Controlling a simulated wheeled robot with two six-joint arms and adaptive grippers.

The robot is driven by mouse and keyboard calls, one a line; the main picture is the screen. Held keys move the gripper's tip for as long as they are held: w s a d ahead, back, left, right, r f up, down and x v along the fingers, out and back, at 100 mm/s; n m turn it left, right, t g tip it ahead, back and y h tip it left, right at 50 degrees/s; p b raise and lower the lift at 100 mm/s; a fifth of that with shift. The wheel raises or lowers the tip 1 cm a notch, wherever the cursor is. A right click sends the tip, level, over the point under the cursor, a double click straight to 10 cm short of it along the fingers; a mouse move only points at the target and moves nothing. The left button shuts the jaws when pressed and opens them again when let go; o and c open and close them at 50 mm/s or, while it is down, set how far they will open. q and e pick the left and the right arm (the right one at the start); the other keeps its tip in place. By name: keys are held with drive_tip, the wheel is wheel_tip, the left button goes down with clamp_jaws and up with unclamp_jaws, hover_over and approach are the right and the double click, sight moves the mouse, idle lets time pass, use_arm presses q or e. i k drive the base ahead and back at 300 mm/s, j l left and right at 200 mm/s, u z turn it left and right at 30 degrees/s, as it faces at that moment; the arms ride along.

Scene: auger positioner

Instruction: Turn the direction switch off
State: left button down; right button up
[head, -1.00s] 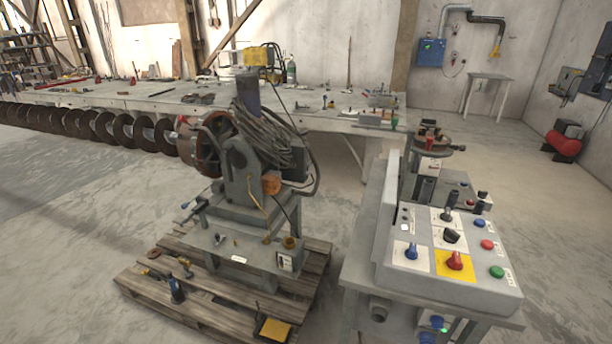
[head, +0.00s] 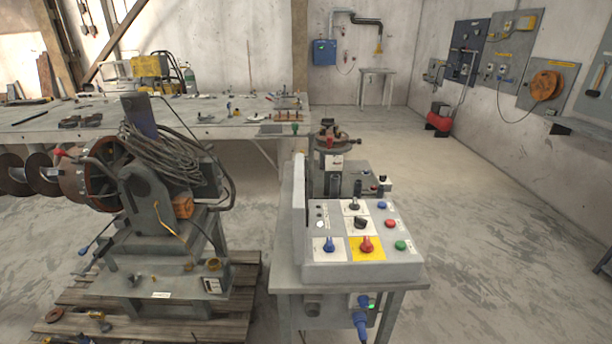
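The control box (head: 345,272) sits on a grey stand right of centre in the head view. Its sloped top carries a black toggle (head: 354,204), a black rotary knob (head: 360,223), a blue switch (head: 328,244) and a red switch (head: 366,245) on a yellow plate. The labels are too small to read, so I cannot tell which one is the direction switch or how it is set. Neither of my grippers is in view.
Buttons in blue (head: 381,206), red (head: 389,223) and green (head: 400,245) line the box's right side. A machine (head: 150,200) with coiled cable stands on a wooden pallet (head: 240,285) at left. A long workbench (head: 225,131) is behind. The floor at right is clear.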

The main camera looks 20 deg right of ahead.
sight(360, 223)
drive_tip(key=l+u, duration=0.15)
drive_tip(key=l, duration=0.5)
drive_tip(key=l+u, duration=0.2)
drive_tip(key=l, duration=0.45)
drive_tip(key=l+u, duration=0.15)
drive_tip(key=l, duration=0.5)
drive_tip(key=k+l+u, duration=0.2)
drive_tip(key=l, duration=0.45)
drive_tip(key=l+u, duration=0.15)
drive_tip(key=l, duration=0.5)
